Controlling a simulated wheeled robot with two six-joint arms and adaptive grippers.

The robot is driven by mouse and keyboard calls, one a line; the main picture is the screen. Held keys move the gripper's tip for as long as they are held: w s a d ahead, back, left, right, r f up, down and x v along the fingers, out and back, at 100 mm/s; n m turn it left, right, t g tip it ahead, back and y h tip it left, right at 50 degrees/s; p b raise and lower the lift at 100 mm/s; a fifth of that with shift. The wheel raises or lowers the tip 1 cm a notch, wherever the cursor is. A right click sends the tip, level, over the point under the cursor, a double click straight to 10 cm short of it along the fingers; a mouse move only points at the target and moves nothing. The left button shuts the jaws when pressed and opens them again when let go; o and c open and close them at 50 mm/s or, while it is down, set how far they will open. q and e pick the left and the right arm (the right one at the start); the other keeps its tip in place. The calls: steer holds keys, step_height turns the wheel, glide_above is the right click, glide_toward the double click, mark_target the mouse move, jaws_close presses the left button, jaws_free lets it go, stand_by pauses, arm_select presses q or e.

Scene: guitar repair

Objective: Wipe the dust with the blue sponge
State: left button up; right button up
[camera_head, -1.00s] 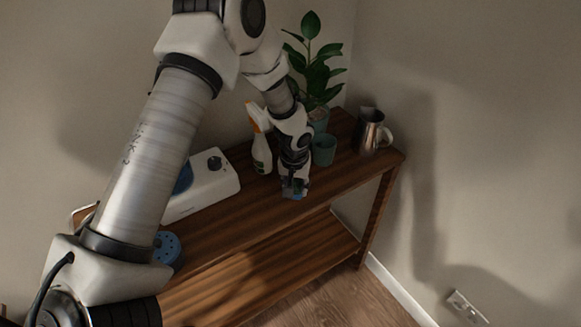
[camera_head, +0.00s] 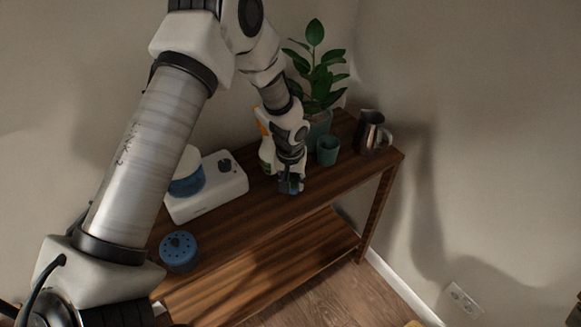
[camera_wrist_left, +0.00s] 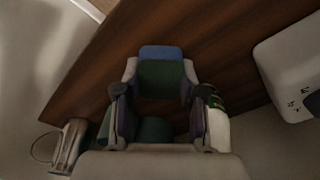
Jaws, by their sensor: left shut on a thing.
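The blue sponge shows in the left wrist view as a blue edge (camera_wrist_left: 161,53) with a dark green face behind it. My left gripper (camera_wrist_left: 160,92) is shut on it, one finger on each side. In the head view the left gripper (camera_head: 290,185) points down at the front part of the wooden table top (camera_head: 225,222), and a bit of blue sponge shows at its tip. I cannot tell whether the sponge touches the wood. I cannot make out any dust. The right gripper is not in view.
A white spray bottle (camera_head: 266,154) stands close behind the gripper. A green cup (camera_head: 328,151), a plant (camera_head: 318,75) and a metal jug (camera_head: 371,134) stand to its right. A white device (camera_head: 215,196) and a blue round container (camera_head: 179,250) are to its left.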

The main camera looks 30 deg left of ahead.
arm_select(q)
steer(key=shift+r+p, duration=1.2)
steer(key=shift+r, duration=0.6)
